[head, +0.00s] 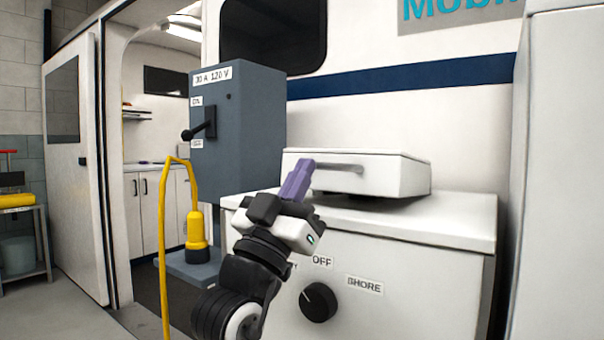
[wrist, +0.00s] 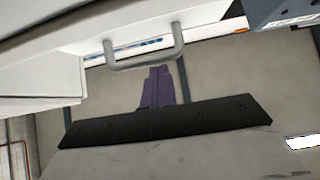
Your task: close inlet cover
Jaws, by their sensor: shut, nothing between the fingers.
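A white, box-like cover (head: 385,176) with a grey bar handle (head: 338,167) sits on top of the white cabinet; it appears to be the inlet cover. A dark strip shows under it, and its far side is hidden. My gripper (head: 303,170) has its purple fingers together and empty, at the left end of the handle. In the wrist view the shut gripper (wrist: 158,72) points toward the grey handle (wrist: 146,62), below a white surface. I cannot tell whether the fingertips touch the handle.
The white cabinet (head: 430,222) carries a black dial (head: 319,302) with OFF and SHORE labels. Left of it stand a grey power box (head: 240,135) with a black lever (head: 200,128) and a yellow cable (head: 163,240). A white unit (head: 560,160) bounds the right side.

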